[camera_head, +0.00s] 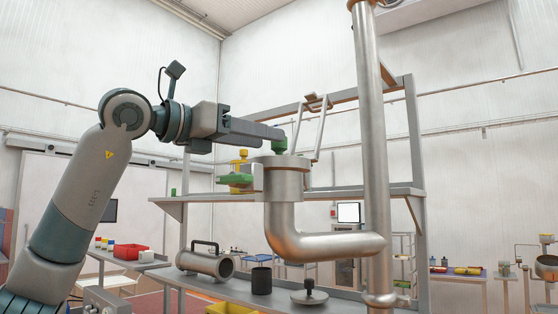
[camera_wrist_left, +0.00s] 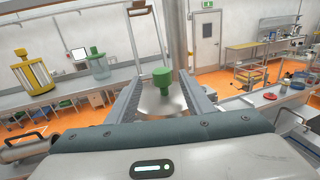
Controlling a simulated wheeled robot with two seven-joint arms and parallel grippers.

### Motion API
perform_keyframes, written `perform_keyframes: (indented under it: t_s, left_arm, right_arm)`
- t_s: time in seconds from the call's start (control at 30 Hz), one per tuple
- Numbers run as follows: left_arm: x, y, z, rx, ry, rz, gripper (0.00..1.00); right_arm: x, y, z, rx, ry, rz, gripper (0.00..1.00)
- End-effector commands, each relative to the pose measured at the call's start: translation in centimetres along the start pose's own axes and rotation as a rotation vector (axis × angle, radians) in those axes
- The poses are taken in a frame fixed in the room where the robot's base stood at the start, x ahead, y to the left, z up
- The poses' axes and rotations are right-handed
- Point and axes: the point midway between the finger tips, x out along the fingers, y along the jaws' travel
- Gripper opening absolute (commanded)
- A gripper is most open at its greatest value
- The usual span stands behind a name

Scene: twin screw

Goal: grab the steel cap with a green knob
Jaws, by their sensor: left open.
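The steel cap (camera_wrist_left: 160,104) with its green knob (camera_wrist_left: 162,77) shows in the left wrist view between my two gripper fingers. In the head view the green knob (camera_head: 280,146) stands upright above the wide steel mouth (camera_head: 283,163) of a bent pipe. The cap's rim is hard to tell from the pipe mouth there. My left gripper (camera_wrist_left: 160,82) is open, with one finger on each side of the knob and cap. In the head view it reaches in level from the left at knob height. Whether the fingers touch the cap cannot be seen. My right gripper is not in view.
A tall steel pipe (camera_head: 375,150) rises right of the cap. A shelf (camera_head: 340,191) runs behind it, with a yellow-green item (camera_head: 236,180). Below are a handled steel cylinder (camera_head: 203,262), a dark cup (camera_head: 261,281) and a black-knobbed lid (camera_head: 310,296).

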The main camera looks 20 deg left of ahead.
Motion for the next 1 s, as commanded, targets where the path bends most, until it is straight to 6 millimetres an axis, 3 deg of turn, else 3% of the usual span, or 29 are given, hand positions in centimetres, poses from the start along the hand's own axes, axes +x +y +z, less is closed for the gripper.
perform_keyframes:
  t_s: [0.27,0.6,1.0]
  left_arm:
    - [1.0,-0.1,0.3,0.0,0.0,-0.001,0.47]
    - [4.5,-0.3,0.3,-0.001,0.002,-0.001,0.47]
    - [5.2,-0.3,0.0,-0.001,0.0,-0.001,0.47]
  right_arm:
    - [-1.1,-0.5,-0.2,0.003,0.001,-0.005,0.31]
    - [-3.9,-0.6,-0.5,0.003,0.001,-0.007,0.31]
    - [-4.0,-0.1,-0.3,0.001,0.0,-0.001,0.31]
